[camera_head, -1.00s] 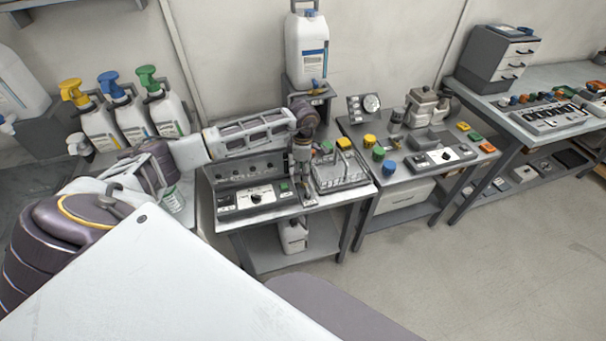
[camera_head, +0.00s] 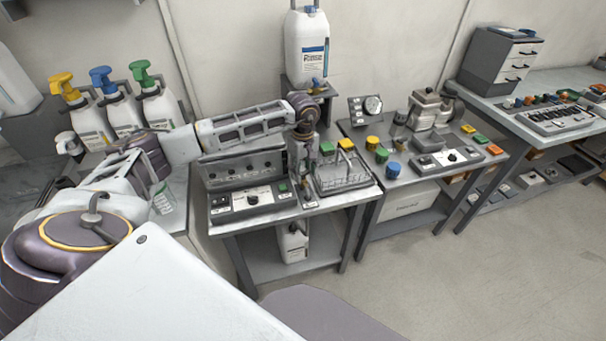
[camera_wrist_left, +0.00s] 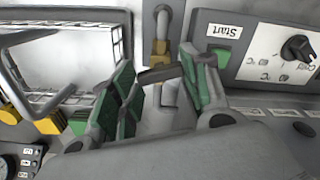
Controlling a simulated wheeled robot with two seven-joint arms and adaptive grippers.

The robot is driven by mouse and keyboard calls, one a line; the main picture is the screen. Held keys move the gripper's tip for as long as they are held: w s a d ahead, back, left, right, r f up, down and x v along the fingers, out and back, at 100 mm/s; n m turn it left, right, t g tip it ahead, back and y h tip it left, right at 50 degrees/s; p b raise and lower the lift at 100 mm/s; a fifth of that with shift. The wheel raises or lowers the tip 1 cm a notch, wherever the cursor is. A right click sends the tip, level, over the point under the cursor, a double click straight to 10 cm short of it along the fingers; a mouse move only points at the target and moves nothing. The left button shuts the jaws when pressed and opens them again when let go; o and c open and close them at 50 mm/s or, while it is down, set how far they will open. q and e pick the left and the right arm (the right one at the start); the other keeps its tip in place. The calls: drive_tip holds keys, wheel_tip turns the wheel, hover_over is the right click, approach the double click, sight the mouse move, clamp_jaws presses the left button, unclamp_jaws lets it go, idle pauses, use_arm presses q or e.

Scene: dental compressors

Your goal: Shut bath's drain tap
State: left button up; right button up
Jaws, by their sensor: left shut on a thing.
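The bath (camera_head: 240,172) is a grey unit on the near bench, with a front panel holding a knob and a green Start button (camera_wrist_left: 222,57). Its drain tap (camera_wrist_left: 159,50) shows in the left wrist view as a brass-coloured body with a dark lever (camera_wrist_left: 160,73). My left gripper (camera_wrist_left: 165,88) has its green-padded fingers on either side of the lever and is shut on it. In the head view the left gripper (camera_head: 306,198) points down at the bath's front right corner, hiding the tap there. My right gripper is not in view.
A wire basket (camera_head: 345,178) stands close to the right of my left gripper. A white canister (camera_head: 306,50) stands on a raised stand behind, and another (camera_head: 292,243) is on the lower shelf.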

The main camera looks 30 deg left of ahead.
use_arm(q)
drive_tip(key=shift+m+b, duration=0.45)
drive_tip(key=shift+m, duration=0.35)
drive_tip(key=shift+w+m+b, duration=0.1)
drive_tip(key=shift+m+b, duration=0.25)
drive_tip(key=shift+m, duration=0.85)
drive_tip(key=shift+r+b, duration=0.1)
drive_tip(key=shift+b, duration=0.2)
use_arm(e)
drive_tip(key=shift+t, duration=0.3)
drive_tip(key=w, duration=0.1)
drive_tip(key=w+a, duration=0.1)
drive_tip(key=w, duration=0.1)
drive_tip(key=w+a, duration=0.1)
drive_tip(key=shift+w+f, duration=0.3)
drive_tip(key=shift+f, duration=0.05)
use_arm(q)
drive_tip(key=o, duration=1)
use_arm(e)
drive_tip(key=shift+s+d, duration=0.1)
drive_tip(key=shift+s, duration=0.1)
